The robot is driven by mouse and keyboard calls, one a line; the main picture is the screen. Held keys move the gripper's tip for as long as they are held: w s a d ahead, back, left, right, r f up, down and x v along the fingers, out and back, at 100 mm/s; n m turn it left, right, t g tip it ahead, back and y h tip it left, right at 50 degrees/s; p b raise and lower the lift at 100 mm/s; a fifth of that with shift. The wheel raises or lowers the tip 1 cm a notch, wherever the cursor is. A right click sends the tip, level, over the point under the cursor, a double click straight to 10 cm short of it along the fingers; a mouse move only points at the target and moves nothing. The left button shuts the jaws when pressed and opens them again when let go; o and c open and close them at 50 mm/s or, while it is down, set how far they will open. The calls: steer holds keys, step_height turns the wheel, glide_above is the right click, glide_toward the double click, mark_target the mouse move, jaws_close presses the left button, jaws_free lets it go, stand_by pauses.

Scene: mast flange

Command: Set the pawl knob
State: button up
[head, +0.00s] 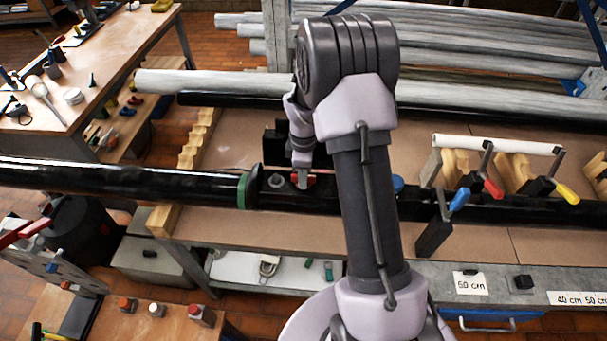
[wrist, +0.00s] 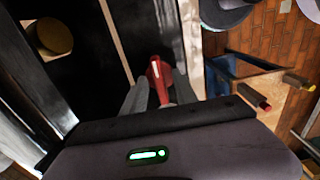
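A small red piece, which I take to be the pawl knob (head: 310,181), sits on the black mast tube in the head view, right of a grey bolt head (head: 276,181). My gripper (head: 302,175) points down onto it and hides part of it. In the wrist view the red knob (wrist: 158,76) stands between the two grey fingertips of my gripper (wrist: 160,92). The fingers lie close on both sides of it. I cannot tell whether they press on it. The knob's lower end is hidden by my gripper body.
The black mast tube (head: 120,182) with a green ring (head: 243,190) runs across the bench. Clamps with blue (head: 460,199), red (head: 493,188) and yellow (head: 567,193) handles stand to the right. Grey pipes (head: 440,93) lie behind. A wooden table (head: 110,70) is at upper left.

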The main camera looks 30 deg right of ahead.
jaws_close()
steer(key=shift+m, duration=0.3)
steer(key=m+b, duration=0.1)
steer(key=m, duration=0.2)
steer(key=shift+m, duration=0.3)
steer(key=m+b, duration=0.1)
steer(key=m, duration=0.3)
steer(key=shift+w+m, duration=0.1)
steer(key=shift+m, duration=0.2)
steer(key=m+b, duration=0.2)
steer(key=m, duration=0.3)
steer(key=shift+m+b, duration=0.65)
steer(key=shift+m, duration=1.35)
steer(key=shift+r, duration=0.1)
